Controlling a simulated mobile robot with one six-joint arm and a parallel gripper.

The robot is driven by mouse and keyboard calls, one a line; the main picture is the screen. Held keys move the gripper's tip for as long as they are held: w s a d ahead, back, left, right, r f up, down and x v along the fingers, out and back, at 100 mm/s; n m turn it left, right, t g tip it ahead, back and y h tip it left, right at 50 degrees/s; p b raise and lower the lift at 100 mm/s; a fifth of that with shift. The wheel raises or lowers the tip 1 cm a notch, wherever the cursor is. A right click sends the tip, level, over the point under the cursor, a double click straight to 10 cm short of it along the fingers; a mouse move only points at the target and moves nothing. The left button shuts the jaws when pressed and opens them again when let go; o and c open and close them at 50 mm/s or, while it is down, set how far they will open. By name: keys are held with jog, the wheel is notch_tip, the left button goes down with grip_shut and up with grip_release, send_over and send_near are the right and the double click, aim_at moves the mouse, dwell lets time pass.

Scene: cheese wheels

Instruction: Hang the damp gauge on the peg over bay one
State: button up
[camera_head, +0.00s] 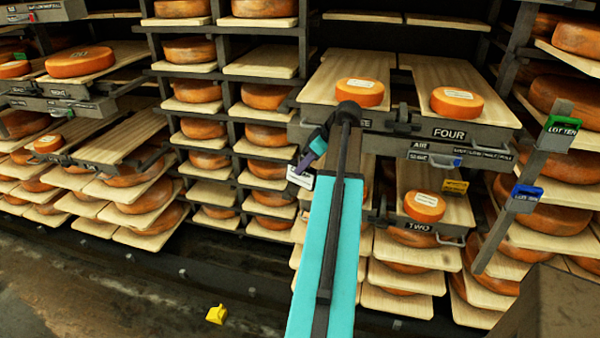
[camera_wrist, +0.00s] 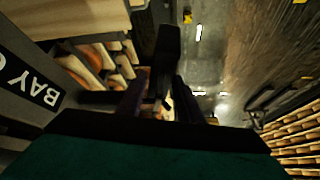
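My gripper (camera_head: 310,155) is at the end of my teal arm, in front of the middle racks in the head view. Its fingers are small and dark there. A pale label (camera_head: 300,181) shows just below my gripper. I cannot identify the damp gauge or make out the peg over bay one.
Racks with cheese wheels on boards fill the back. Drawer four (camera_head: 450,132) and drawer two (camera_head: 420,228) jut out at right. Green (camera_head: 558,134) and blue (camera_head: 524,198) boxes hang on a right post. A yellow object (camera_head: 216,314) lies on the otherwise open floor at lower left.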

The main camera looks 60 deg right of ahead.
jog(key=s+d+b, duration=0.1)
jog(key=s+b, duration=0.2)
jog(key=s, duration=0.9)
dwell(0.4)
